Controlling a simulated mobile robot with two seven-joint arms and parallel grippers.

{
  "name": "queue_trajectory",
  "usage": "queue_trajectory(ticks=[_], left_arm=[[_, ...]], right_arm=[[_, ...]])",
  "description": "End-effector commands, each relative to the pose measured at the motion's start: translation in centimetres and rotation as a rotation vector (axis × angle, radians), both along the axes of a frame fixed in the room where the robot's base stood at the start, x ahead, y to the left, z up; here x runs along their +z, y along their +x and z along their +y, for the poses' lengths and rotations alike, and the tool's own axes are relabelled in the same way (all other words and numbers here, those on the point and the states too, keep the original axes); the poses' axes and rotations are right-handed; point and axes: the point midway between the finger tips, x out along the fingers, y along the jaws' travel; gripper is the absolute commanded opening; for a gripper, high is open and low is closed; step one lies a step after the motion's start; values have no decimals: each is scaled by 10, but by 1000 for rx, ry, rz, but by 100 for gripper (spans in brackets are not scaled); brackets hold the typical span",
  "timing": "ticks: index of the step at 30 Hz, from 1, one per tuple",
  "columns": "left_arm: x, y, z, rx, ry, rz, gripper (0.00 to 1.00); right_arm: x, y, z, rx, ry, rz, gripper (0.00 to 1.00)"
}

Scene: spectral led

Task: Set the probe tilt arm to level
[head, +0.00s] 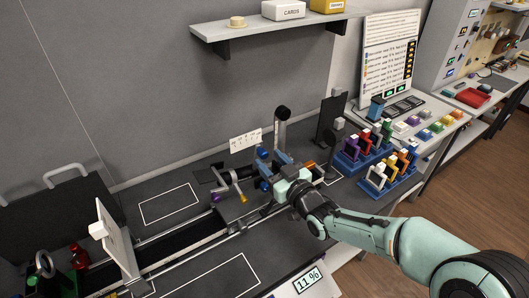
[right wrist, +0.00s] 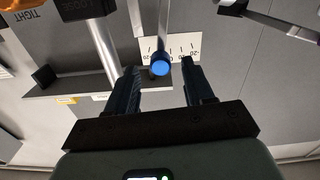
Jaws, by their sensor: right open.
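The probe tilt arm shows in the right wrist view as a thin grey rod with a round blue tip (right wrist: 160,68). It runs in front of a white scale plate (right wrist: 183,46) marked with 20s and a 0. The plate also shows in the head view (head: 245,141), upright behind the bench fixture. My right gripper (right wrist: 159,75) is open, with one finger on each side of the blue tip. I see gaps on both sides and cannot tell how deep the tip sits. In the head view my right gripper (head: 268,164) is at the fixture, partly hiding it. My left gripper is out of view.
A rail with a white upright screen (head: 117,240) runs along the bench to the left. A dark upright panel (head: 328,122) and blue racks of coloured parts (head: 362,150) stand to the right. A shelf (head: 215,33) hangs above. The outlined bench area (head: 170,204) is clear.

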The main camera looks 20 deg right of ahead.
Motion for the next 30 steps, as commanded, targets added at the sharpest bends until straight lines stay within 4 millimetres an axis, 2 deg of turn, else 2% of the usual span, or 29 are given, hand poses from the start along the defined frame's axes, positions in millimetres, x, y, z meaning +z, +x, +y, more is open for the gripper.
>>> queue_trajectory(ticks=[3,6,17,18,20,21,23,27,30], left_arm=[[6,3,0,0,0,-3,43],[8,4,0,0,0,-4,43],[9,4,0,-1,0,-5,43],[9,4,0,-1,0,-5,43],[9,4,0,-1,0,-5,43],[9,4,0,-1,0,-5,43],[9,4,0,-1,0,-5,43],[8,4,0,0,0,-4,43],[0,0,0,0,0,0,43]], right_arm=[[1,18,3,2,2,0,52],[1,27,4,1,1,1,52],[0,33,5,0,0,1,52],[0,33,5,0,0,1,49],[0,32,5,0,0,1,29],[0,32,5,0,0,1,16],[0,32,5,0,0,1,0],[0,32,5,0,-1,0,0],[-2,32,7,1,-19,-4,0]])
